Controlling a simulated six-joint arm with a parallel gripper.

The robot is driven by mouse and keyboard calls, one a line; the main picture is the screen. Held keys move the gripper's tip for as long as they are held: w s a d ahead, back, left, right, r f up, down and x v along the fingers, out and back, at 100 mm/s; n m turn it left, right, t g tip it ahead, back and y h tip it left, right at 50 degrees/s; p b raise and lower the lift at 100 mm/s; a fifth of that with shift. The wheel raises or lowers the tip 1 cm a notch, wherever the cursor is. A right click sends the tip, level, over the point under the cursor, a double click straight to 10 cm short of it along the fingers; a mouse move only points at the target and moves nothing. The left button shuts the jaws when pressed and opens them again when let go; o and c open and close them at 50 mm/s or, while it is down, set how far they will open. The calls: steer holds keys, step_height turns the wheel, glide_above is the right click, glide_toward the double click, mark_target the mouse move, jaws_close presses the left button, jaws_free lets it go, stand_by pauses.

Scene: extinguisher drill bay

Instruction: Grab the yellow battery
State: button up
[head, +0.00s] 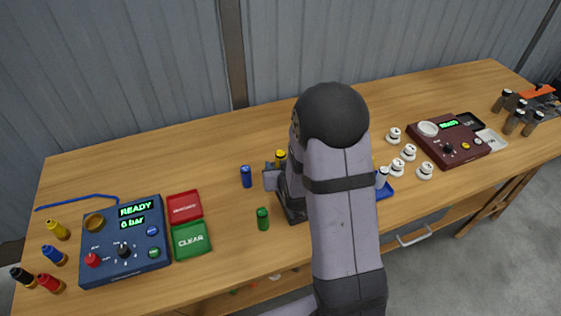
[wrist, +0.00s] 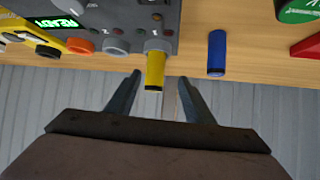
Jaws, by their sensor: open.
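The yellow battery (head: 280,158) shows just left of my arm in the head view, partly hidden by my gripper. In the wrist view the yellow battery (wrist: 155,71) has a dark end and lies between the two fingertips, nearer the left one. My gripper (wrist: 160,79) is open, with a finger on each side and no visible grip on it. A grey panel (wrist: 120,20) with a lit display and knobs adjoins the battery; I cannot tell whether the battery sits in its pale round socket.
A blue battery (head: 246,177) stands to the left, also in the wrist view (wrist: 217,53). A green battery (head: 262,218) stands nearer the front. A maroon console (head: 470,150) stands at right.

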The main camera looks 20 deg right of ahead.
mark_target(280, 155)
steer(key=shift+w+d+r+t+h, duration=0.35)
steer(key=shift+w+r+t, duration=0.4)
steer(key=shift+t, duration=0.35)
steer(key=shift+w+d+f, duration=0.1)
steer(key=shift+w+f, duration=0.05)
steer(key=shift+p+x, duration=0.4)
steer(key=shift+x, duration=0.55)
steer(key=shift+w, duration=0.1)
steer(key=shift+p+x, duration=1.2)
steer(key=shift+x, duration=1.3)
steer(key=shift+f, duration=0.2)
jaws_close()
